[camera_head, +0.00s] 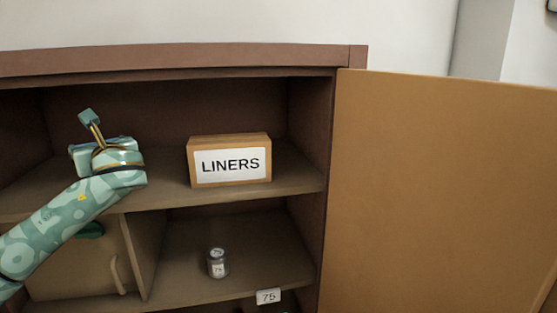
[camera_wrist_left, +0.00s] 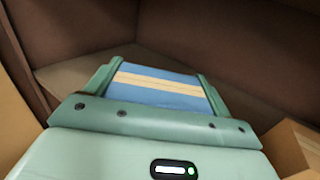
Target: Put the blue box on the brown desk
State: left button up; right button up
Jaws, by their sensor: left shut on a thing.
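The blue box (camera_wrist_left: 158,92) has a cream stripe across it and shows in the left wrist view. My left gripper (camera_wrist_left: 160,72) is shut on it, with one finger along each side. In the head view my left arm comes in from the left, and its hand is in front of the upper shelf of a brown cabinet, left of the LINERS box. There the hand mostly hides the blue box, and I cannot make it out clearly. I cannot tell whether the box touches the shelf. No brown desk can be made out. My right gripper is not in view.
The cabinet's upper shelf (camera_head: 235,194) holds a tan box labelled LINERS (camera_head: 230,184). A small grey jar (camera_head: 217,264) stands in the compartment below, near a 75 tag (camera_head: 268,296). The cabinet door (camera_head: 440,190) stands open on the right. A small handled door (camera_head: 80,265) is lower left.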

pick_arm(q)
jog(key=s+d+f+m+t+h, duration=0.2)
jog(key=s+d+f+m+h, duration=0.2)
jog(key=s+d+f, duration=0.6)
jog(key=s+d+f+m+t+h, duration=0.3)
jog(key=s+d+f+m+h, duration=0.2)
jog(key=s+d+f+h, duration=0.4)
jog(key=s+d+f, duration=0.2)
jog(key=s+f, duration=0.3)
jog(key=s, duration=0.2)
jog(key=shift+f, duration=0.3)
jog(key=shift+a, duration=0.3)
jog(key=shift+c, duration=0.2)
jog(key=a, duration=0.2)
jog(key=y, duration=0.1)
jog(key=shift+s+a+f+n, duration=0.3)
jog(key=shift+s+a+f, duration=0.1)
jog(key=shift+o, duration=0.2)
notch_tip(320, 180, down, 28)
jog(key=b, duration=2.7)
jog(key=shift+w+f, duration=0.15)
jog(key=shift+w, duration=0.25)
jog(key=shift+d+f+b, duration=0.1)
jog(key=shift+f+b, duration=0.35)
jog(key=shift+b, duration=0.05)
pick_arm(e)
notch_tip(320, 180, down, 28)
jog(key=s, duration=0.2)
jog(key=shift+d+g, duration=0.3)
